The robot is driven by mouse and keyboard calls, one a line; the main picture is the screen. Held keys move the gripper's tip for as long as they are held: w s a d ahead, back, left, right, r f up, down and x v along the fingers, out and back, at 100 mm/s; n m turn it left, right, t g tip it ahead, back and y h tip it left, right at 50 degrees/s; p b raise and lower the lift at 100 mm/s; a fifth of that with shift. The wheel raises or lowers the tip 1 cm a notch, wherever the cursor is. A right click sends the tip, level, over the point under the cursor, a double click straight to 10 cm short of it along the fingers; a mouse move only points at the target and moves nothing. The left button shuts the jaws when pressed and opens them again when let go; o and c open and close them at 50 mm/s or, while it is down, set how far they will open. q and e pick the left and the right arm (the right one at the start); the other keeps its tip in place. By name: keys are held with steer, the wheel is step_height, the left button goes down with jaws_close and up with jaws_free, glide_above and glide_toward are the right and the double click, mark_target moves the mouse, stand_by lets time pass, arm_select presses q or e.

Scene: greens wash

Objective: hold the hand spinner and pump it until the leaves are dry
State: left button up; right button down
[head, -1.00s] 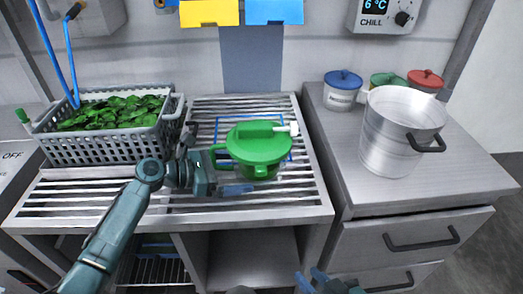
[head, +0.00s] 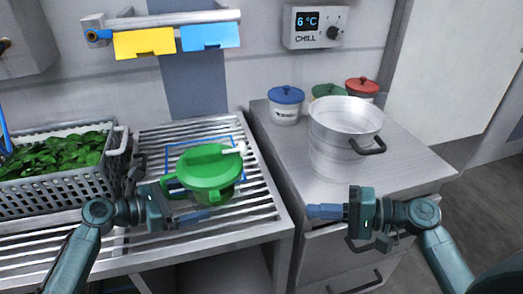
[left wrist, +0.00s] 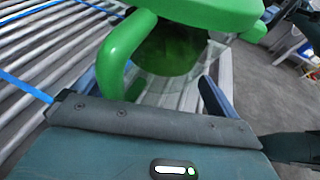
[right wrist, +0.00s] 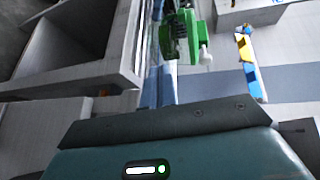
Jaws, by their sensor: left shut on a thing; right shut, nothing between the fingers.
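The hand spinner (head: 208,168) stands on the slatted drainboard inside a blue outline. It has a green lid, a white-tipped green crank on top, a green side handle and a clear bowl. Dark green leaves (left wrist: 175,52) show through the bowl in the left wrist view. My right gripper (head: 326,211) is shut and empty, in front of the drawer cabinet, right of the spinner. The spinner (right wrist: 178,38) also shows ahead in the right wrist view.
A grey crate (head: 58,191) of leaves sits left of the spinner. A large metal pot (head: 338,140) and lidded tubs with blue (head: 286,95), green (head: 330,90) and red (head: 362,85) lids stand on the right counter. Yellow (head: 144,42) and blue (head: 209,36) cards hang above.

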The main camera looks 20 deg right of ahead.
mark_target(242, 154)
arm_select(q)
steer(key=shift+c, duration=0.2)
arm_select(e)
steer(key=w+a+r+m+t+h, duration=0.1)
steer(key=w+r+m+t, duration=0.1)
steer(key=w+r+t, duration=0.2)
steer(key=shift+w+a+r+m+t, duration=0.3)
steer(key=shift+w+r+m+t, duration=0.1)
steer(key=shift+w+r, duration=1.1)
steer(key=shift+w+f, duration=0.15)
steer(key=shift+w, duration=0.05)
steer(key=x, duration=1)
steer(key=shift+f, duration=0.1)
arm_select(q)
steer(key=shift+r, duration=0.1)
arm_select(e)
steer(key=shift+a, duration=1.9)
steer(key=shift+s, duration=0.1)
